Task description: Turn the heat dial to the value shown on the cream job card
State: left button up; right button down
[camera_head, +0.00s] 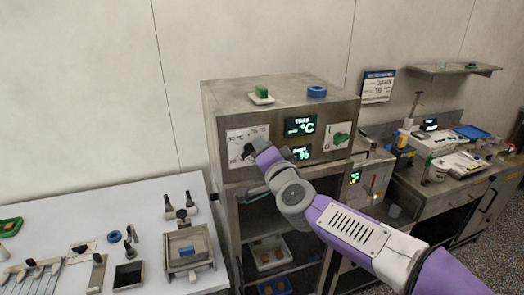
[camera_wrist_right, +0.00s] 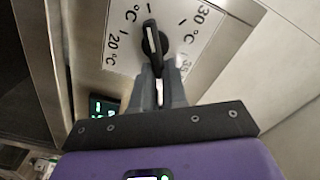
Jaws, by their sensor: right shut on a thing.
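The heat dial is a black knob (camera_wrist_right: 152,42) with a white line, on a white plate (camera_wrist_right: 118,52) marked in °C. The plate shows 20, 30 and 35; another number is hidden or cut off. The knob's white line runs nearly straight up in the wrist view. My right gripper (camera_wrist_right: 160,88) is shut on the knob. In the head view my right gripper (camera_head: 252,150) is at the dial plate (camera_head: 236,135) on the steel cabinet and covers the knob. I cannot pick out a cream job card with a readable value. My left gripper is not in view.
The steel cabinet (camera_head: 215,100) has green displays (camera_head: 300,125) and a green knob (camera_head: 341,139) right of the dial. A green-handled piece (camera_head: 262,92) and a blue ring (camera_head: 317,91) lie on top. A white table (camera_head: 60,200) with tools stands left. A notice (camera_head: 378,87) hangs behind.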

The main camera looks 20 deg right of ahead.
jog(key=shift+a+f, duration=0.2)
jog(key=shift+f, duration=0.15)
jog(key=c, duration=1.3)
grip_release()
jog(key=shift+o, duration=0.7)
jog(key=shift+r, duration=0.2)
jog(key=s, duration=0.7)
jog(key=shift+s+p, duration=0.25)
jog(key=shift+p, duration=0.05)
